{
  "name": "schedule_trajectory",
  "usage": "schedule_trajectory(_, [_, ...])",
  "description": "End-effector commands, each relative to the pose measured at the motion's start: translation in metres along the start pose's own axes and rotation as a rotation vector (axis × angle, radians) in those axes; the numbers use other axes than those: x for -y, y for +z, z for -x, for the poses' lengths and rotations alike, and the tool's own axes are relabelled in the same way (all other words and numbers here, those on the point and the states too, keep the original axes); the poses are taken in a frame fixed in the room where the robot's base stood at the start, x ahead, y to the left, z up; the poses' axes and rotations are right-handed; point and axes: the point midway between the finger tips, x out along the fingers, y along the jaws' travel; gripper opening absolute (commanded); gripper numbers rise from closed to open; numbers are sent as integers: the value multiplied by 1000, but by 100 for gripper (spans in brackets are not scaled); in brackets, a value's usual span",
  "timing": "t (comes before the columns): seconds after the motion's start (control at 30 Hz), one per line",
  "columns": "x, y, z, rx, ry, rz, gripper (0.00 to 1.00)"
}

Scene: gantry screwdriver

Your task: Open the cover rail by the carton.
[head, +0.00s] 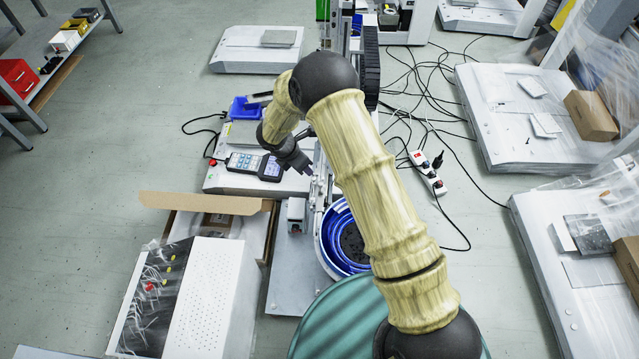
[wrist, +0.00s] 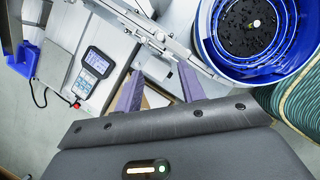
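My gripper (head: 304,163) hangs at the end of my bent arm, near the middle of the head view, over the gantry machine. In the wrist view its two fingers (wrist: 160,90) are apart with nothing held between them. A long metal rail assembly (wrist: 160,42) runs diagonally just beyond the fingertips; it shows in the head view (head: 321,195) beside the blue bowl. I cannot tell which part is the cover rail. An open brown carton (head: 222,203) stands left of the gantry. Part of a brown surface (wrist: 155,98) shows between the fingers.
A blue bowl feeder (head: 341,240) stands right of the rail. A handheld controller (head: 256,166) lies on a white base at left. A white perforated box (head: 212,290) stands in front of the carton. A power strip (head: 428,173) and loose cables lie on the floor at right.

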Motion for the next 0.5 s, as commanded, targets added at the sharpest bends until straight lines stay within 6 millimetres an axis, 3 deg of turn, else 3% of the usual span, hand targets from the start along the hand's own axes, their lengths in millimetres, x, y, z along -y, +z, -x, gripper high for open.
schedule_trajectory(0.17, [1, 0, -13, 0, -3, -3, 40])
schedule_trajectory(0.5, [2, 1, -70, -1, -4, -5, 40])
